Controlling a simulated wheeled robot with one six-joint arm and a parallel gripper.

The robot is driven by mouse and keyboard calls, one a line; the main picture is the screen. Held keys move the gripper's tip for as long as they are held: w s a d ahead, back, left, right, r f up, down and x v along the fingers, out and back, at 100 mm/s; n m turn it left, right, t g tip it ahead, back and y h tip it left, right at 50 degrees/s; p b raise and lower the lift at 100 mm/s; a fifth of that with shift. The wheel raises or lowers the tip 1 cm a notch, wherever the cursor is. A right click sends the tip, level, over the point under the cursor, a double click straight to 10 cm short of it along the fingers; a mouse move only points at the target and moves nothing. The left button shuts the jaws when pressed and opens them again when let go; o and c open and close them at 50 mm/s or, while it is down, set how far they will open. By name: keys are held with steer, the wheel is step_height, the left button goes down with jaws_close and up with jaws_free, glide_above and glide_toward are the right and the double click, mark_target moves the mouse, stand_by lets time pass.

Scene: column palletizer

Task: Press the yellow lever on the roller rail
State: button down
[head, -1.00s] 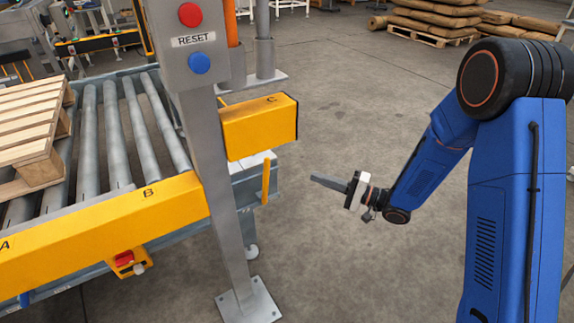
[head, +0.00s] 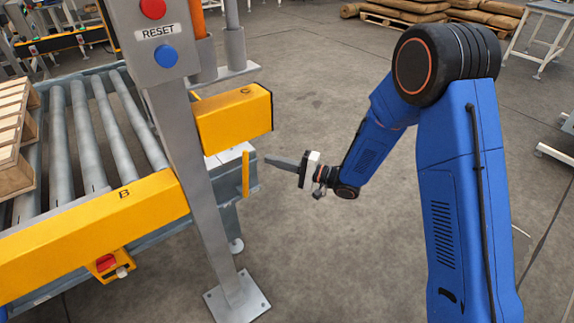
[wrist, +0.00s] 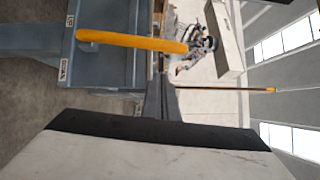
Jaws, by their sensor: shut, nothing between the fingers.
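The yellow lever (head: 246,174) is a thin upright bar at the right end of the roller rail (head: 110,220), below the yellow block marked C. In the wrist view the lever (wrist: 130,40) lies across the upper part of the picture as an orange-yellow bar. My gripper (head: 268,160) is shut and empty, its fingers pointing left. Its tip is just right of the lever in the head view, with a small gap between them. In the wrist view the shut fingers (wrist: 160,102) reach up from below, under the right end of the lever in the picture.
A grey post (head: 205,190) with a RESET panel (head: 155,40) stands left of the lever. The yellow block C (head: 232,118) juts out above it. A wooden pallet (head: 14,135) sits on the rollers at left.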

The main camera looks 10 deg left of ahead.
steer(key=shift+s+a+r, duration=0.1)
steer(key=shift+s+a, duration=0.3)
steer(key=shift+a, duration=0.25)
steer(key=shift+s+a+r, duration=0.1)
steer(key=shift+s+a, duration=0.3)
steer(key=shift+a, duration=0.3)
steer(key=shift+s+a+r, duration=0.1)
steer(key=shift+s+a, duration=0.3)
steer(key=shift+a, duration=0.25)
steer(key=s+a+n+h, duration=0.4)
steer(key=s+a, duration=0.3)
steer(key=s, duration=0.2)
steer(key=shift+a+f+n, duration=0.2)
steer(key=shift+a+n, duration=0.1)
steer(key=shift+n, duration=0.5)
steer(key=shift+s, duration=0.25)
